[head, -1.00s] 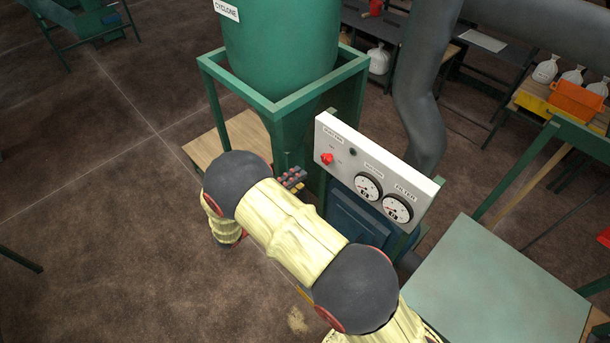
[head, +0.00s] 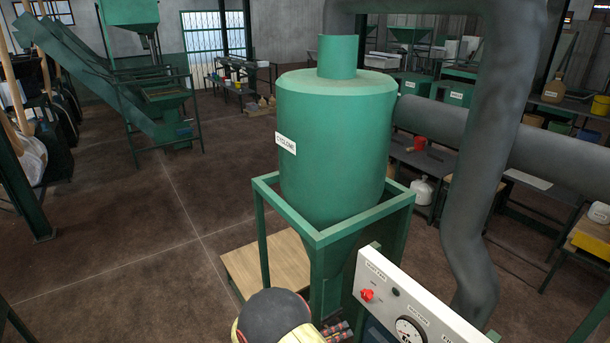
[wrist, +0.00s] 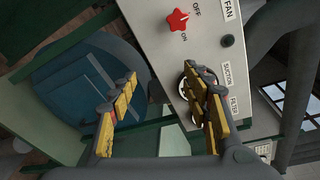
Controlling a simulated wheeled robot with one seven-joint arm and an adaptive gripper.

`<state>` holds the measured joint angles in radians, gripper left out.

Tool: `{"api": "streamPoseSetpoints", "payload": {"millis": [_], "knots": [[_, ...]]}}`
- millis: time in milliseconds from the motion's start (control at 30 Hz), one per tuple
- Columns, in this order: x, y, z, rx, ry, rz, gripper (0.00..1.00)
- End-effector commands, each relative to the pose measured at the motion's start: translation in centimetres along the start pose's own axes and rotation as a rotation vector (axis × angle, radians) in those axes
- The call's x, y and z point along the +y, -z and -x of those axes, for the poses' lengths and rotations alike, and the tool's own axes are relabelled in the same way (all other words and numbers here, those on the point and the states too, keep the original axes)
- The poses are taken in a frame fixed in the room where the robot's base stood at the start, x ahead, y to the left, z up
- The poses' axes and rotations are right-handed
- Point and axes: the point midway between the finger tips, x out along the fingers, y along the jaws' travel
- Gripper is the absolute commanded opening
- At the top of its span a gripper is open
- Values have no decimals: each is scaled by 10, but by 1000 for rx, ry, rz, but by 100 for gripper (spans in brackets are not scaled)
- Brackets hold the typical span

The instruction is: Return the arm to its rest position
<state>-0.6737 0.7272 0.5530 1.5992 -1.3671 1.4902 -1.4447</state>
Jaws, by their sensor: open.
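My gripper (wrist: 163,88) is open and empty in the wrist view, its two yellow-padded fingers spread in front of the white control panel (wrist: 215,55). One finger overlaps a gauge on the panel. In the head view, part of my gripper (head: 338,330) shows at the bottom edge, left of the panel (head: 410,305). The rest of my arm is mostly below the frame. The red knob (wrist: 178,21) stands clear of the fingers, between the OFF and ON labels; it also shows in the head view (head: 367,295).
The green cyclone (head: 335,140) on its frame (head: 345,230) stands just behind my arm. A thick grey duct (head: 480,170) rises behind the panel. A wooden platform (head: 270,262) lies beside the frame. Open floor (head: 120,290) spreads to the left.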

Motion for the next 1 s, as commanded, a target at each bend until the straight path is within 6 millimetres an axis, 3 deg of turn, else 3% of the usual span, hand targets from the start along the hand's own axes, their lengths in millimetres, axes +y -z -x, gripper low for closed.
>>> {"api": "streamPoseSetpoints", "payload": {"millis": [100,300,400,700,1000], "knots": [[-1,46,2,146,-34,-208,48],[-28,104,16,471,-24,-693,48],[-40,123,25,623,10,-914,48],[-72,158,51,1023,161,-1464,48],[-98,175,74,1378,331,-1896,48]]}}
